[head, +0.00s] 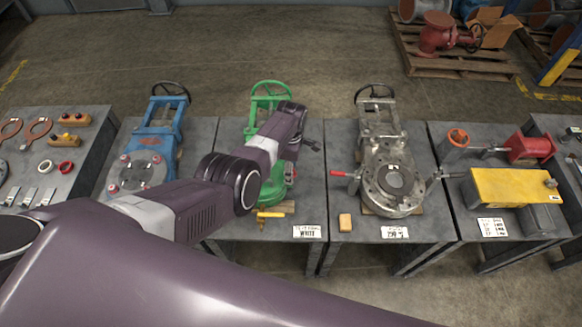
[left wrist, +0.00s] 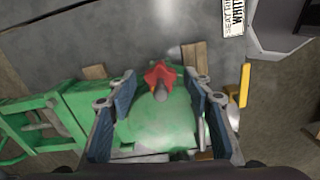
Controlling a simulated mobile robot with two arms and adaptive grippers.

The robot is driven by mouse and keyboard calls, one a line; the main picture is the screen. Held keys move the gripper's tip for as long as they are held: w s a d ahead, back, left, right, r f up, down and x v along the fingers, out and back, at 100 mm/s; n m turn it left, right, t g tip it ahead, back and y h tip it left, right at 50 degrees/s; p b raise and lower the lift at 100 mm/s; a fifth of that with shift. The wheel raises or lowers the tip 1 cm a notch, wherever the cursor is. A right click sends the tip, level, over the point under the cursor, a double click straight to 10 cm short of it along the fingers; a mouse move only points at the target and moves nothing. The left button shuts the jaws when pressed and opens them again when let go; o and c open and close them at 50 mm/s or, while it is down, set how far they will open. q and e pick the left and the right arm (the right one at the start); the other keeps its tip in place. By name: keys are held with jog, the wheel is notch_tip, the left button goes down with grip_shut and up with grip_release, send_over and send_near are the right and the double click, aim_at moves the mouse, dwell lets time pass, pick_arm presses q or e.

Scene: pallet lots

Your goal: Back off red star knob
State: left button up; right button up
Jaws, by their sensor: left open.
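The red star knob (left wrist: 160,74) shows in the left wrist view, with a grey stem end at its middle, on the green valve (left wrist: 155,130). In the head view the green valve (head: 268,103) stands on a grey table, and my arm hides the knob there. My left gripper (left wrist: 160,78) is open, its two blue-padded fingers on either side of the knob with gaps to both. I cannot tell how far the fingertips are above the knob. My right gripper is not in view.
A blue valve (head: 153,140) stands left and a grey valve (head: 387,165) with a red handle right, on separate tables. A yellow tool (head: 270,214) and a white label (head: 307,231) lie at the green valve's table front. A yellow box (head: 510,188) stands farther right.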

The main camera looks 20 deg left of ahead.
pick_arm(q)
notch_tip(320, 180, up, 12)
dwell(0.6)
dwell(0.5)
